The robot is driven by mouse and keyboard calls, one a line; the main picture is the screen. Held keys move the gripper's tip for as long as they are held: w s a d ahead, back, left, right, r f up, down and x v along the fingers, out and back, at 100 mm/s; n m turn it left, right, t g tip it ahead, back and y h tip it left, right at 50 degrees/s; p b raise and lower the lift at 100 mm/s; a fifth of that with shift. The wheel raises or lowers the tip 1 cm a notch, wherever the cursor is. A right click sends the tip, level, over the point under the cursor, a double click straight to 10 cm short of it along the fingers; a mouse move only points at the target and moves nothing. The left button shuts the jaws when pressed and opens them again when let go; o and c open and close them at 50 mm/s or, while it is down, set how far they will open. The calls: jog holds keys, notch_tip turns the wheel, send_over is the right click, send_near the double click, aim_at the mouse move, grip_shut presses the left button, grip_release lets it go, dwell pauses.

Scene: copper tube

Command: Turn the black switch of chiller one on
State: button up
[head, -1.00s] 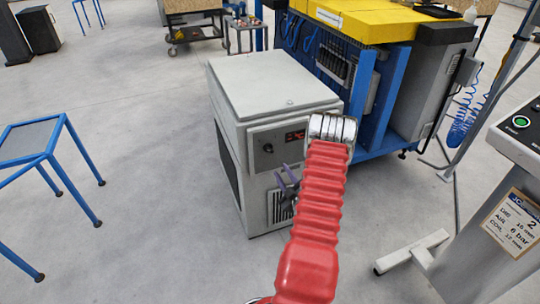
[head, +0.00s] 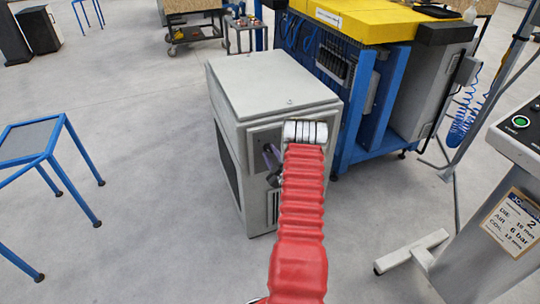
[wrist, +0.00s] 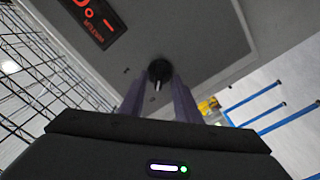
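The chiller (head: 262,82) is a light grey box on the floor, in the middle of the head view. Its black switch (wrist: 160,71) is a round knob with a white pointer mark, seen in the wrist view on the grey front panel (wrist: 200,35). In the head view my gripper and arm hide the knob. My gripper (head: 271,158) has purple fingers and is at the upper front of the chiller. In the wrist view the fingers are apart, one on each side of the knob's lower part. I cannot tell whether they touch it.
A red-lit display (wrist: 92,20) is on the panel near the knob. A blue-framed machine with a yellow top (head: 360,22) stands close behind the chiller. A control stand (head: 515,160) is at the right and a blue stool (head: 35,140) at the left. The floor between stool and chiller is clear.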

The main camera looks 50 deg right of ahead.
jog(key=shift+c, duration=0.5)
grip_shut()
jog(key=shift+a, duration=0.1)
